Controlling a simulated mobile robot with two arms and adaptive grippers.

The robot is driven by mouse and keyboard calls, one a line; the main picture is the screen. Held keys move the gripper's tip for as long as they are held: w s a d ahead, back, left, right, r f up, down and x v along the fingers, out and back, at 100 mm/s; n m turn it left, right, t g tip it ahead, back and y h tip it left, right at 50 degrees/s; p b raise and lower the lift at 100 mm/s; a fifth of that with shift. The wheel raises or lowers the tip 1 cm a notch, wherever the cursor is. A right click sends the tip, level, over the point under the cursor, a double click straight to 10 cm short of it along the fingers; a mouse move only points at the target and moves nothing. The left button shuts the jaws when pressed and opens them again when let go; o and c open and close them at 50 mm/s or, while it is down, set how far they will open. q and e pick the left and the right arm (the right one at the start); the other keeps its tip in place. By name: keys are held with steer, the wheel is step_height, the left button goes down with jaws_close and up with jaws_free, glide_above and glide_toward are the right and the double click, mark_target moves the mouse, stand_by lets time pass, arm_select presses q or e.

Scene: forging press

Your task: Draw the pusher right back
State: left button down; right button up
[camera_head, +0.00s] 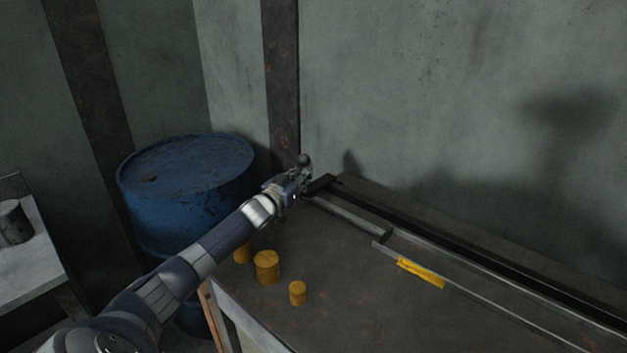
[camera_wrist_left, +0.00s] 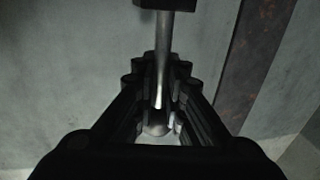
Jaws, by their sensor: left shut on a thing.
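The pusher shows in the head view as a dark block (camera_head: 319,184) at the far end of a long rail, by the wall. A grey bar (camera_head: 348,216) runs from near it toward the lower right and ends in a short crosspiece. A rod with a ball knob (camera_head: 304,159) rises at the block. My left gripper (camera_head: 301,178) is shut around this rod, just under the knob. In the left wrist view the metal rod (camera_wrist_left: 163,55) passes down between the closed fingers (camera_wrist_left: 160,100), with the round knob (camera_wrist_left: 157,128) beyond them. The right gripper is in neither view.
The rail (camera_head: 480,248) runs along the wall on the dark bench top (camera_head: 330,300). A yellow label (camera_head: 420,273) sits on a thin strip. Brass-coloured cylinders (camera_head: 266,267) stand near the bench's left edge. A blue drum (camera_head: 185,190) stands behind my left arm.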

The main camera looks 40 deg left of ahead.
arm_select(q)
steer(key=shift+a+r, duration=0.25)
steer(key=shift+r, duration=0.45)
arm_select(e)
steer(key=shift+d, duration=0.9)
arm_select(q)
steer(key=c, duration=1.7)
jaws_free()
steer(key=shift+a, duration=0.1)
steer(key=shift+o, duration=0.2)
steer(key=shift+a+f, duration=0.1)
steer(key=shift+f, duration=0.05)
steer(key=shift+d, duration=0.2)
steer(key=shift+f, duration=0.1)
steer(key=shift+s+d+f, duration=0.15)
steer(key=shift+s+f, duration=0.05)
steer(key=shift+s, duration=0.25)
steer(key=s+d, duration=0.1)
steer(key=s, duration=0.5)
steer(key=shift+s, duration=0.25)
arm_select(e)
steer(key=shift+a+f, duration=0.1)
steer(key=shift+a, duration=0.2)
arm_select(q)
steer(key=shift+r, duration=0.1)
